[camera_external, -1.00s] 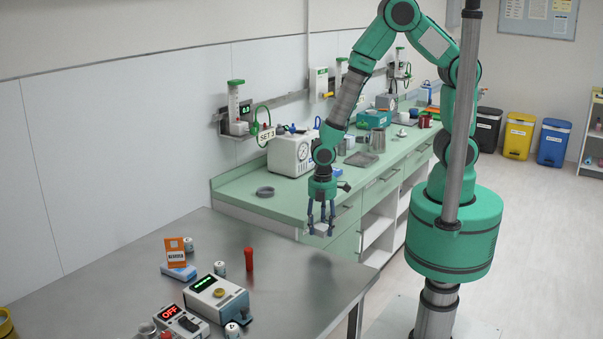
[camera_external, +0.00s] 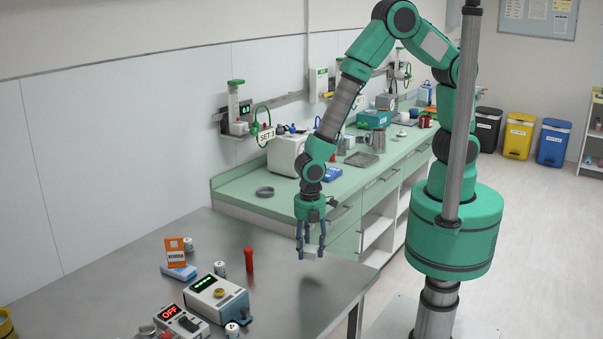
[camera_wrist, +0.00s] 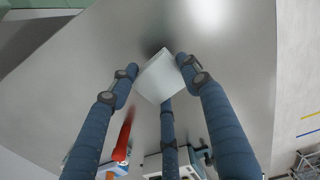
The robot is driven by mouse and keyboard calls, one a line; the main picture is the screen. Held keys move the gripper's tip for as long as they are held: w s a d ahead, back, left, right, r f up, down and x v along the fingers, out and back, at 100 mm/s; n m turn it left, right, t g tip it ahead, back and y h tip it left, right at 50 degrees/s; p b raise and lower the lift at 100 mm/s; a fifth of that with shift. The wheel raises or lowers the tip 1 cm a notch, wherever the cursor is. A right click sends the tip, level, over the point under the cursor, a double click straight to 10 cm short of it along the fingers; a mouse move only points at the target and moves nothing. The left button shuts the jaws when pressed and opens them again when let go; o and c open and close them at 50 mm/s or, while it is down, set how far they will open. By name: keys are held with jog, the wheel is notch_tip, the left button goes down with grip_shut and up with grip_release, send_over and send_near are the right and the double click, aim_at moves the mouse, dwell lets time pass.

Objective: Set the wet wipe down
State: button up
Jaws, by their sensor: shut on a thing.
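The wet wipe (camera_wrist: 159,77) is a small white square in the wrist view, held tilted between the fingertips. My three-fingered gripper (camera_wrist: 158,84) is shut on it. In the external view my gripper (camera_external: 310,250) points down above the right part of the metal table (camera_external: 200,228), with a dark shadow on the tabletop below. The gap between wipe and tabletop is hard to judge.
A red tube (camera_external: 249,260) stands left of my gripper. Further left are a meter with a green display (camera_external: 217,297), an orange packet (camera_external: 176,252) and a device reading OFF (camera_external: 183,322). The tabletop under my gripper is clear. A green counter (camera_external: 235,187) stands behind.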

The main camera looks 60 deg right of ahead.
jog(key=shift+n, duration=0.7)
jog(key=s+a, duration=0.2)
jog(key=a, duration=0.1)
jog(key=s+a, duration=0.1)
jog(key=a, duration=0.1)
send_over(261, 289)
jog(key=shift+s+a+f+b, duration=0.1)
jog(key=shift+f+b, duration=0.3)
jog(key=shift+f, duration=0.35)
jog(key=shift+f, duration=0.1)
jog(key=shift+f, duration=1.65)
